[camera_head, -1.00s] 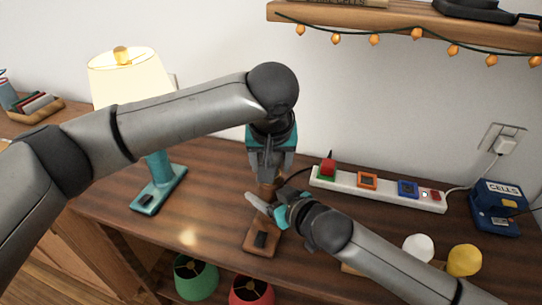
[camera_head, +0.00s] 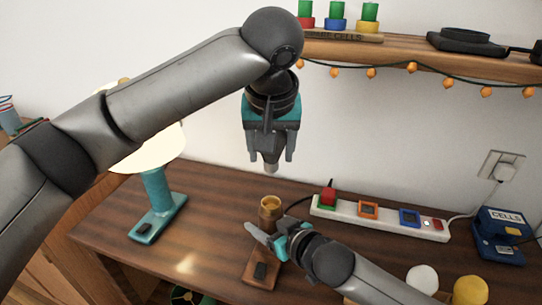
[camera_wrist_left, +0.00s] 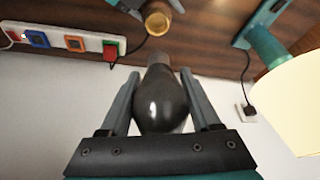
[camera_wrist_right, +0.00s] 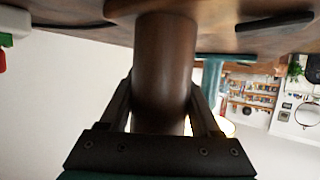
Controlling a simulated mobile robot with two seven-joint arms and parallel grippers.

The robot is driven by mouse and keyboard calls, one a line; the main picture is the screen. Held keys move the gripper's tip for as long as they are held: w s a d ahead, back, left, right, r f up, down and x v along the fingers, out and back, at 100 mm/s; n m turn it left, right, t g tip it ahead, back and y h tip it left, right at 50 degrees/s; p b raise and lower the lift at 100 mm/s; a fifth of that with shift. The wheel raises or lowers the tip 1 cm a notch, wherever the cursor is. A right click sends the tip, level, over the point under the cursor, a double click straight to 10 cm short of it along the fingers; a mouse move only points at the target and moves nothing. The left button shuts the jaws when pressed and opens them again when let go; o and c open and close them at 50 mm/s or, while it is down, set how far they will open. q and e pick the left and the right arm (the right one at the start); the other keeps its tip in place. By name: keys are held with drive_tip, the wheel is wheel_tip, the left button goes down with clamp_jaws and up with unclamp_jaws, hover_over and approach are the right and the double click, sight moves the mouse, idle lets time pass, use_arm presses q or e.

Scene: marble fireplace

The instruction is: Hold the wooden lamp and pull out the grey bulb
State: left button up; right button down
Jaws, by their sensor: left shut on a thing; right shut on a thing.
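The wooden lamp (camera_head: 262,270) stands on the wooden counter, with an open brass socket (camera_head: 270,207) on top. My right gripper (camera_head: 276,238) is shut on the lamp's post; the brown post (camera_wrist_right: 165,75) shows between its fingers in the right wrist view. My left gripper (camera_head: 271,160) is above the lamp, shut on the grey bulb (camera_wrist_left: 162,102). The bulb hangs with its base (camera_head: 271,169) down, clear of the socket by a gap. In the left wrist view the empty socket (camera_wrist_left: 157,20) lies beyond the bulb's base.
A teal lamp (camera_head: 158,205) with a cream shade stands left on the counter. A white power strip (camera_head: 380,217) with coloured plugs lies right of the wooden lamp. White (camera_head: 423,278) and yellow (camera_head: 470,291) bulbs stand at front right, near a blue cells box (camera_head: 503,235). A shelf (camera_head: 420,58) with string lights hangs above.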

unclamp_jaws()
